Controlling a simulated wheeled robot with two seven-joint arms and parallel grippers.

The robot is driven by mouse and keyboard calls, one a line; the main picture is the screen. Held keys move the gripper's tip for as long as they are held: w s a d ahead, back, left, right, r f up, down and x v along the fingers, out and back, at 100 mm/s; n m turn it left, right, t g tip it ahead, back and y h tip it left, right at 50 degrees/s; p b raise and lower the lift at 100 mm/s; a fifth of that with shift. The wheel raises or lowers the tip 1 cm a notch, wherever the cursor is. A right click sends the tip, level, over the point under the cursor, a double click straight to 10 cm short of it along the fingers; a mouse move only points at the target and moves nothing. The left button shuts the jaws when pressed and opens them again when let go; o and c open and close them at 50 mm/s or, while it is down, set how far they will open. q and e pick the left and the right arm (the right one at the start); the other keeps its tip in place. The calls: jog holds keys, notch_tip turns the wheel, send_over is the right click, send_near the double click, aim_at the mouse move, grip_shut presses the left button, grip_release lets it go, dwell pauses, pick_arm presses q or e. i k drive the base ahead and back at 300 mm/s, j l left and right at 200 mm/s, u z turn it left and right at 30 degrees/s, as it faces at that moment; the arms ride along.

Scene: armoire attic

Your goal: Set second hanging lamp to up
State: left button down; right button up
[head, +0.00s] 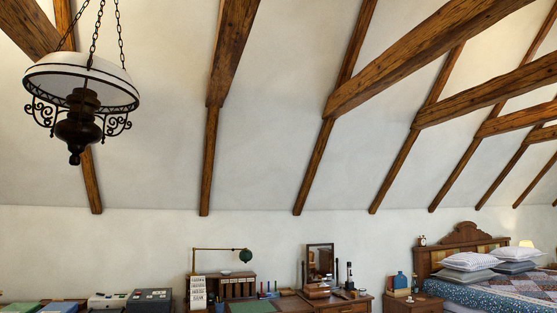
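One hanging lamp (80,88) shows at the upper left of the head view. It has a white shade with a dark rim, dark scrolled metalwork and a dark turned body below. It hangs on chains that run out of the top of the picture, so its upper mounting is hidden. I see no other hanging lamp, so I cannot tell whether this is the second one. Neither of my grippers is in view.
Sloped wooden beams (429,57) cross the white ceiling. Along the far wall stand a desk (287,303) with a green desk lamp (245,255), a mirror (320,263), a nightstand (414,303) and a bed (507,292) at right. The floor is out of view.

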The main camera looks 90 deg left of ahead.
aim_at(86, 85)
jog(key=u, duration=3.95)
jog(key=k+z, duration=0.1)
jog(key=z, duration=0.3)
